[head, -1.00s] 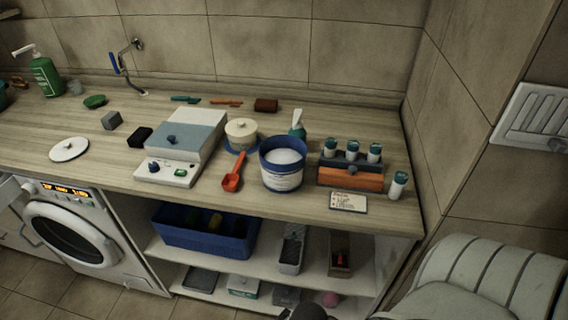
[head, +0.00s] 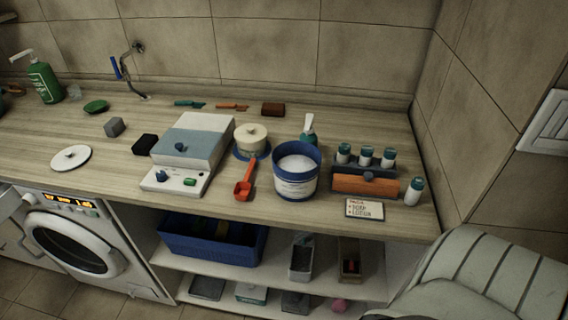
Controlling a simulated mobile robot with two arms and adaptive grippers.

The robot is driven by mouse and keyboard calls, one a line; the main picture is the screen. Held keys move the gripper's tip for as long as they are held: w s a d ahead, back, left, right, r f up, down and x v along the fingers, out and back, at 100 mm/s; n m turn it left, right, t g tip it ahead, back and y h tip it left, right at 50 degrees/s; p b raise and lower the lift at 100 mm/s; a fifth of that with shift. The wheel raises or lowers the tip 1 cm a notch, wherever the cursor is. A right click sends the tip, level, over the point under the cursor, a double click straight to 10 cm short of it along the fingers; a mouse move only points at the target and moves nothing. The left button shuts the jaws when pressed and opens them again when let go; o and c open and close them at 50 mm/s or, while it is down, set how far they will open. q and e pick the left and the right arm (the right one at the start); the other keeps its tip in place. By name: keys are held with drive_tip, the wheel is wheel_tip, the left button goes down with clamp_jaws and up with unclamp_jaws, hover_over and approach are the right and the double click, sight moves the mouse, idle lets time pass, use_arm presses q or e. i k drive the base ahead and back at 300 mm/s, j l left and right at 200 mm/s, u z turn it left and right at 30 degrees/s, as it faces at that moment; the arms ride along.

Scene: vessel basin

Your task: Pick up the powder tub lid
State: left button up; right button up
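A flat round white lid with a small knob (head: 71,158) lies on the left part of the wooden counter, above the washing machine. A blue-rimmed tub (head: 297,184) stands uncovered right of the counter's middle, with white powder (head: 296,163) showing inside. A cream round container with a knobbed top (head: 251,139) stands behind and left of the tub. Neither of my grippers is in view.
A white and blue-grey device (head: 183,150), a red scoop (head: 244,183) and a rack of capped bottles (head: 365,183) are on the counter. A black block (head: 145,144) and grey cube (head: 114,127) stand right of the lid. The counter around the lid is clear.

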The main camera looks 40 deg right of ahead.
sight(72, 157)
drive_tip(key=i+j+z, duration=0.1)
drive_tip(key=z, duration=0.35)
drive_tip(key=i+j+z, duration=0.2)
drive_tip(key=z, duration=1)
drive_tip(key=u, duration=1.7)
drive_tip(key=z, duration=1.7)
drive_tip(key=j, duration=0.85)
